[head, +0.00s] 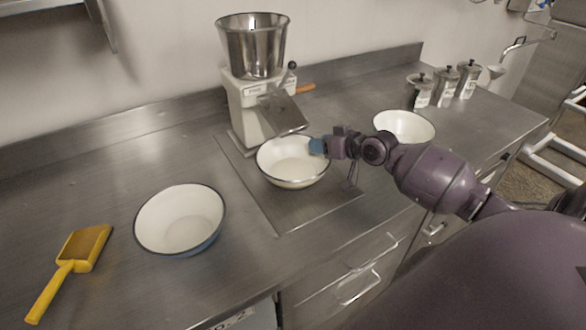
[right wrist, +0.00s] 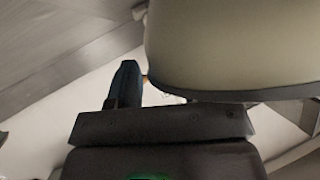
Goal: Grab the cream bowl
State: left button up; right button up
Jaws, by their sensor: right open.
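A cream bowl (head: 291,181) with a dark rim and white inside stands upright and empty on the counter, in front of the dispensing machine. My right gripper (head: 318,146) is at the right side of its rim, blue fingertip showing. In the right wrist view the bowl's cream outer wall (right wrist: 230,45) fills the upper right, close to the gripper. One dark finger (right wrist: 125,85) shows left of the wall; the other finger is hidden by the bowl. The right gripper is open. I cannot tell whether it touches the bowl. My left gripper is not in view.
A blue-sided bowl (head: 180,218) and a yellow scoop (head: 75,255) lie to the left. A third bowl (head: 404,126) stands behind my right arm. The machine (head: 255,90) stands behind the cream bowl. Several metal canisters (head: 443,88) stand at the back right. Steel counter is clear between these.

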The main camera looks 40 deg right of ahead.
grip_shut()
dwell(1.4)
